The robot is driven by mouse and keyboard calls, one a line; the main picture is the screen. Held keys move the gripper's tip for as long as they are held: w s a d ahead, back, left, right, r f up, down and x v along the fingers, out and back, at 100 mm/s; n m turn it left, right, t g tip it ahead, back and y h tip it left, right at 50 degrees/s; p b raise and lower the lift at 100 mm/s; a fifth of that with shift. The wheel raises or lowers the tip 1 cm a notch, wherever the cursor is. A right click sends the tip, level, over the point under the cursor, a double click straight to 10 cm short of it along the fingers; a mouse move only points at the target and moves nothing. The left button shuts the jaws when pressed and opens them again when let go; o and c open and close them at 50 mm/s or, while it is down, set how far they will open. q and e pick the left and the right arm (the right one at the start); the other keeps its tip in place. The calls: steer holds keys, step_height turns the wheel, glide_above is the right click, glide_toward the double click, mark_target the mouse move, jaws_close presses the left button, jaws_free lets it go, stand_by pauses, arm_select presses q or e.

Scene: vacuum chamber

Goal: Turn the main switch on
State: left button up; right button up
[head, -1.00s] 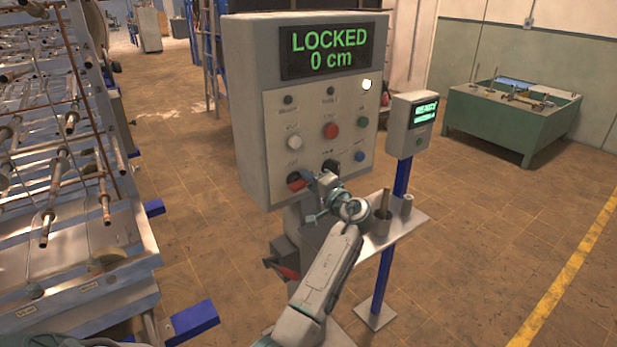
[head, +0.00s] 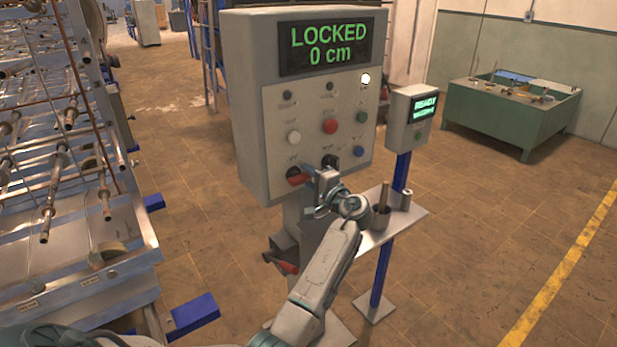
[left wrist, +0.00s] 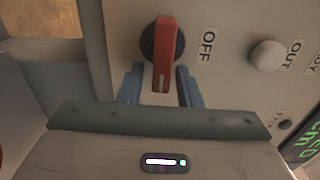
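The main switch is a red rotary handle (head: 297,178) on a dark round base, low on the left of the grey control box's front. In the left wrist view the red handle (left wrist: 165,55) stands beside the "OFF" label, its white-marked end toward my gripper. My left gripper (head: 311,178) is at the panel by the switch. In the left wrist view its two blue fingers (left wrist: 160,86) are apart, one on each side of the handle's end, with visible gaps. The gripper is open. My right gripper is not in view.
The control box (head: 252,110) reads "LOCKED 0 cm" and has several buttons, including a red one (head: 330,126), and a dark knob (head: 329,161) near the switch. A small shelf (head: 415,219) with cups is to the right. A metal rack (head: 70,240) stands at the left.

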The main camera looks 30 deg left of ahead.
arm_select(q)
steer(key=shift+s+d+f+b, duration=0.15)
steer(key=shift+d+b, duration=0.15)
steer(key=shift+d, duration=0.15)
steer(key=b+v, duration=0.3)
steer(key=v, duration=0.7)
steer(key=shift+b, duration=0.3)
steer(key=shift+a, duration=0.1)
